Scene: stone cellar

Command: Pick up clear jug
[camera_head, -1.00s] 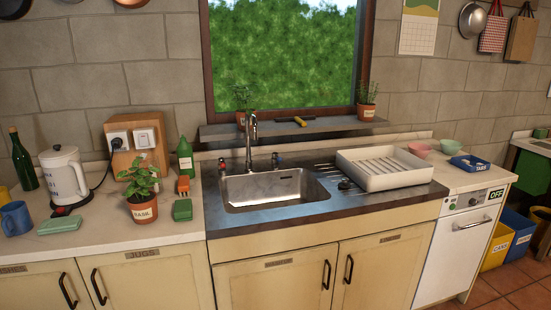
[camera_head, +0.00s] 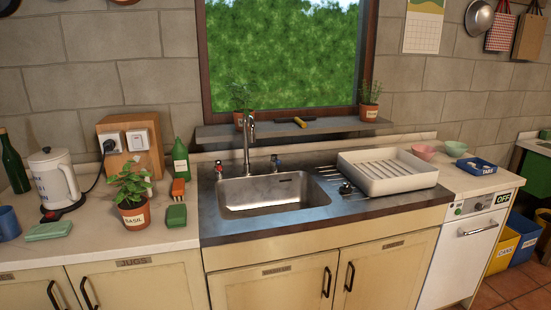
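No clear jug shows in the head view. A cupboard door labelled JUGS (camera_head: 134,285) is shut, below the counter left of the sink. Its dark handle (camera_head: 87,293) is at the door's left side. What is inside the cupboard is hidden. A white electric kettle (camera_head: 54,178) with blue marks stands upright on the counter at the left, on its base. Neither of my grippers is in view.
The counter holds a basil pot (camera_head: 132,205), a green bottle (camera_head: 181,160), a green sponge (camera_head: 176,215) and a folded green cloth (camera_head: 48,230). A steel sink (camera_head: 265,194) and an empty white dish rack (camera_head: 388,172) are to the right. A dishwasher (camera_head: 466,247) is shut.

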